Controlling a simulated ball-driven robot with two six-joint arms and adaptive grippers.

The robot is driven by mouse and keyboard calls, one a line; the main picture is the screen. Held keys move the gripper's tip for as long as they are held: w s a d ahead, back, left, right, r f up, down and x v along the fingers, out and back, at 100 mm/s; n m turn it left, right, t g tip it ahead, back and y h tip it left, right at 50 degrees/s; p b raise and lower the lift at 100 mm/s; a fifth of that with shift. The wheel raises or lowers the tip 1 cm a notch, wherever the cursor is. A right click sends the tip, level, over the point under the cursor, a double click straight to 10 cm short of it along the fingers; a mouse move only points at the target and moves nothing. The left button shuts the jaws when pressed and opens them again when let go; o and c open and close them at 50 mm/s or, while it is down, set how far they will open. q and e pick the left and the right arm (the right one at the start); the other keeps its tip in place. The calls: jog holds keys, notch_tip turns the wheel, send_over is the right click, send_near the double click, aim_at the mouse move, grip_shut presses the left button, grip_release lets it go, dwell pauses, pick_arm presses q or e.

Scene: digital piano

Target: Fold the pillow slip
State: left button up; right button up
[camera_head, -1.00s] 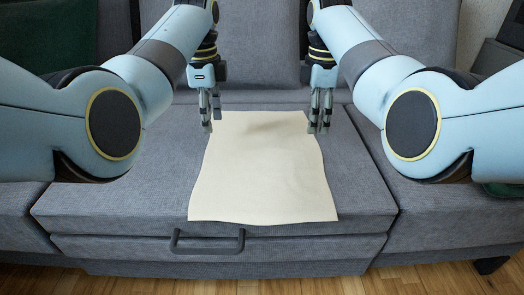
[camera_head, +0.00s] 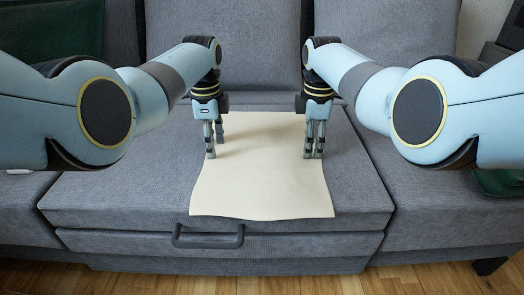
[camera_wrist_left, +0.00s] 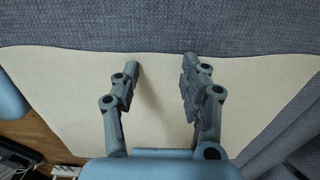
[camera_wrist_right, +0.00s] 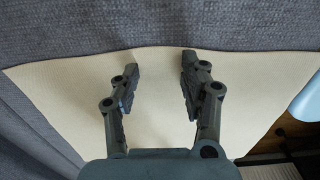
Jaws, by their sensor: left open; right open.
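The cream pillow slip (camera_head: 262,180) lies flat and spread out on the grey sofa seat, its near edge close to the seat's front. My left gripper (camera_head: 213,156) is open and empty over the slip's far left part. My right gripper (camera_head: 314,157) is open and empty over its far right part. In the right wrist view the slip (camera_wrist_right: 255,95) lies likewise under the fingers (camera_wrist_right: 159,65). I cannot tell whether the fingertips touch the cloth.
The sofa seat (camera_head: 110,195) has bare room on both sides of the slip. A dark handle (camera_head: 208,242) sits on the seat's front. Backrest cushions (camera_head: 250,50) stand behind. A dark green cushion (camera_head: 500,182) lies at the far right.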

pick_arm(q)
jog(key=shift+s+f, duration=0.15)
jog(key=shift+f, duration=0.1)
jog(key=c, duration=0.6)
pick_arm(e)
jog(key=shift+s+f, duration=0.15)
jog(key=shift+f, duration=0.1)
jog(key=c, duration=0.6)
pick_arm(q)
grip_shut()
pick_arm(e)
jog(key=shift+f, duration=0.1)
grip_shut()
pick_arm(q)
jog(key=shift+f, duration=0.1)
pick_arm(e)
jog(key=shift+s+f, duration=0.1)
